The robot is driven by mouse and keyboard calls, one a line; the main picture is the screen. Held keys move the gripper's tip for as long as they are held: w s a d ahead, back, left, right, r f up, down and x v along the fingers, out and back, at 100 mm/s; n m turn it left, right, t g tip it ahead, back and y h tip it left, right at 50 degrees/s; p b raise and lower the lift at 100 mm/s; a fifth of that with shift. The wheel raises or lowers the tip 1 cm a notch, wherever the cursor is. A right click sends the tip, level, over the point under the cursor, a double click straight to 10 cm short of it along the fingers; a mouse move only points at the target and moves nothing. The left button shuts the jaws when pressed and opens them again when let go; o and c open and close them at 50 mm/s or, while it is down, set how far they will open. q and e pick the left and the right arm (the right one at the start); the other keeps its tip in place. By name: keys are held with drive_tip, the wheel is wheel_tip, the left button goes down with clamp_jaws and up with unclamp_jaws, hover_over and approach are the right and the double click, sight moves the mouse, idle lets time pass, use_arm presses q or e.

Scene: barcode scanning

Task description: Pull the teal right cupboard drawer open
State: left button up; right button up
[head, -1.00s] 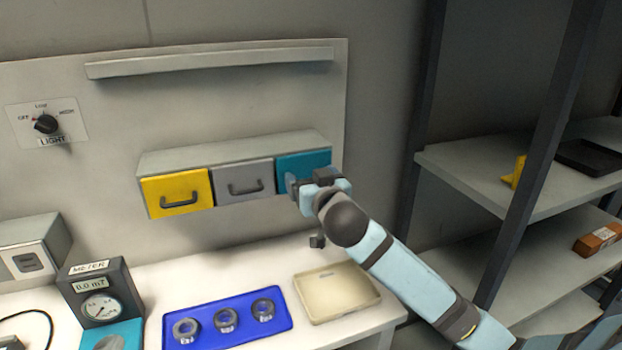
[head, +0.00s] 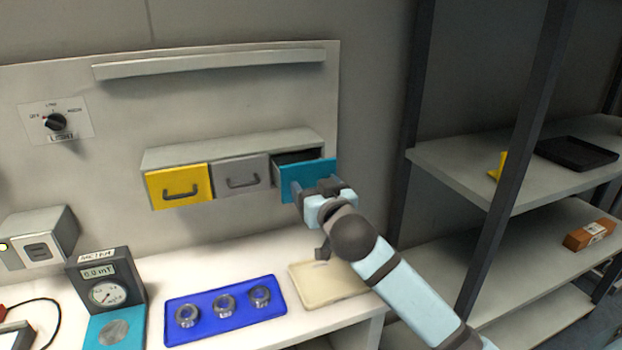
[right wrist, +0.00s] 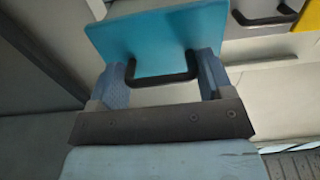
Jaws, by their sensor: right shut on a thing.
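The teal right drawer (head: 301,175) of the wall cupboard (head: 236,148) stands partly open, its front pulled out from the cupboard and a dark gap showing above it. My right gripper (head: 312,190) is at the drawer front, shut on its handle. In the right wrist view the teal front (right wrist: 155,42) fills the upper middle, and the dark handle (right wrist: 162,78) lies between the two blue fingers of my right gripper (right wrist: 162,82). My left gripper is in neither view.
The yellow drawer (head: 180,187) and grey drawer (head: 242,174) are closed. Below, the bench holds a blue tray (head: 205,330) with rings, a beige tray (head: 310,296) and a meter (head: 106,280). A shelf rack (head: 450,165) stands at the right.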

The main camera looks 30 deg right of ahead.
drive_tip(key=shift+w+d, duration=0.1)
drive_tip(key=shift+w, duration=0.05)
drive_tip(key=o, duration=1)
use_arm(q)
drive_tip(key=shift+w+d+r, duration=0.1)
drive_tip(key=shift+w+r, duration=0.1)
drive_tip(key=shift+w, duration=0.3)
use_arm(e)
drive_tip(key=shift+d, duration=0.1)
use_arm(q)
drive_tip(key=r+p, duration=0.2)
drive_tip(key=p, duration=0.1)
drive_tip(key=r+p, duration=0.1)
drive_tip(key=p, duration=0.1)
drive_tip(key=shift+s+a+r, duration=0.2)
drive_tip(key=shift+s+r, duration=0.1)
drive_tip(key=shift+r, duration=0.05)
use_arm(e)
drive_tip(key=v, duration=1.4)
